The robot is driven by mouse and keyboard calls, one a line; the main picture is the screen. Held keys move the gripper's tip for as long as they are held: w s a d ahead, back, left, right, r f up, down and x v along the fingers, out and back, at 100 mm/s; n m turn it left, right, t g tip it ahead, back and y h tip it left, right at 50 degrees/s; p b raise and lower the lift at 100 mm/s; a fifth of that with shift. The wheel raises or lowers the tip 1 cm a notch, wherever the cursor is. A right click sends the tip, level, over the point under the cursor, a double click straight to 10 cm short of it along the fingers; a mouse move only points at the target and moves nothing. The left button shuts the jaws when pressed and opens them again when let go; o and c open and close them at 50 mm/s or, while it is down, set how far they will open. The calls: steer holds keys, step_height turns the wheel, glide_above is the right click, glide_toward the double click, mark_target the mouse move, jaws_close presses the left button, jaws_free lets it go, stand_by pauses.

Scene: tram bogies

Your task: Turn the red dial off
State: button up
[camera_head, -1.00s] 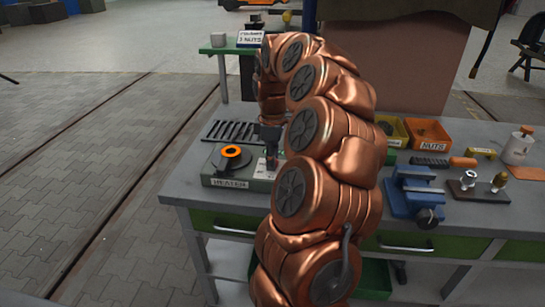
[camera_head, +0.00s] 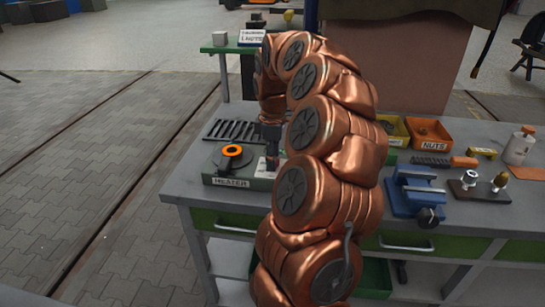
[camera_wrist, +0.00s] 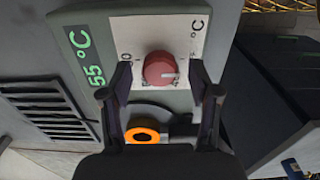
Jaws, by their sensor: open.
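The red dial (camera_wrist: 160,68) sits on a pale scale plate (camera_wrist: 190,30) on the heater's panel. It has a light pointer line on its face. My gripper (camera_wrist: 162,82) is open in the wrist view, with one dark finger on each side of the dial; I cannot tell whether they touch it. A green display (camera_wrist: 82,55) beside the plate reads 55 °C. In the head view the heater (camera_head: 230,182) stands at the left of the bench, with my gripper (camera_head: 270,165) low over its right part. The dial is hidden there.
An orange ring (camera_head: 232,150) on a dark part sits on the heater, left of my gripper. A slotted grille (camera_head: 232,130) lies behind it. A blue vise (camera_head: 415,190), a nuts bin (camera_head: 428,132) and other items stand to the right of my arm.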

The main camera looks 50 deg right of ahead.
step_height(320, 180, up, 12)
stand_by(0.9)
stand_by(0.6)
